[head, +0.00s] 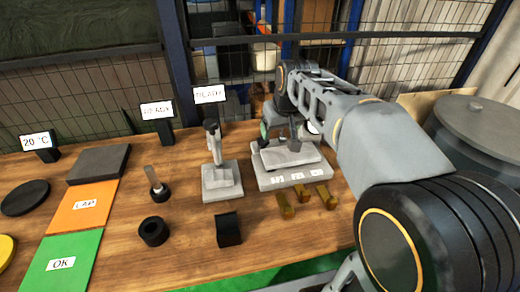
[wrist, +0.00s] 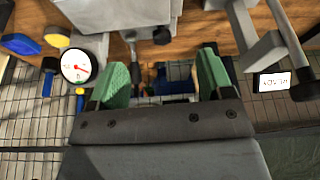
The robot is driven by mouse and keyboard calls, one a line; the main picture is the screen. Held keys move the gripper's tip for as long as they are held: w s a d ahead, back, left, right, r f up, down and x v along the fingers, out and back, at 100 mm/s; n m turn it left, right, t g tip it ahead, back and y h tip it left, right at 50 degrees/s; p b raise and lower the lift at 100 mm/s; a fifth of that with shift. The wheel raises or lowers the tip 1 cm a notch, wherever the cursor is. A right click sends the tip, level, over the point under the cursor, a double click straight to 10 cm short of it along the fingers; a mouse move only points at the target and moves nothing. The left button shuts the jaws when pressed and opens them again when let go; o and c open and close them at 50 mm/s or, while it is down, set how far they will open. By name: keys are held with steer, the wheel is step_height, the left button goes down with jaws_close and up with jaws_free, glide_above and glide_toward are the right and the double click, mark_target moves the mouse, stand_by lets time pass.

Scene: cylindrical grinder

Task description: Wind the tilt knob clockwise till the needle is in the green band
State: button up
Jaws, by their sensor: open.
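In the wrist view a round white dial gauge (wrist: 76,65) with a dark rim stands left of my gripper (wrist: 162,75). A black knob (wrist: 162,35) shows above the gap, apart from the fingers; blue and yellow knobs (wrist: 57,38) show at the upper left. I cannot tell which is the tilt knob. In the head view my gripper (head: 274,124) is over the grey fixture (head: 283,180), and my arm partly hides the gauge.
A grey stand (head: 221,184) is left of the fixture. Several brass pieces (head: 306,195) lie in front of it. A black cube (head: 228,230) and black ring (head: 153,231) stand on the wooden table. A large grey drum (head: 483,130) is at right. Mesh fencing runs behind.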

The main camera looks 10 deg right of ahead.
steer(key=n+b, duration=0.1)
steer(key=b, duration=0.3)
glide_toward(263, 144)
steer(key=shift+y, duration=0.3)
steer(key=w+f, duration=0.1)
steer(key=f, duration=0.1)
steer(key=w+f+b, duration=0.1)
steer(key=w+f, duration=0.1)
steer(key=f, duration=0.1)
steer(key=w+f+b, duration=0.1)
steer(key=w+f, duration=0.1)
steer(key=f, duration=0.1)
steer(key=shift+w+d+f, duration=0.1)
steer(key=shift+w+d, duration=0.05)
steer(key=shift+c, duration=0.3)
steer(key=c, duration=0.9)
steer(key=shift+m+h+p, duration=0.4)
steer(key=shift+m, duration=0.4)
steer(key=shift+m+h+p, duration=0.55)
steer(key=shift+m+h, duration=0.05)
steer(key=shift+m, duration=1)
steer(key=o, duration=1)
steer(key=shift+c, duration=0.2)
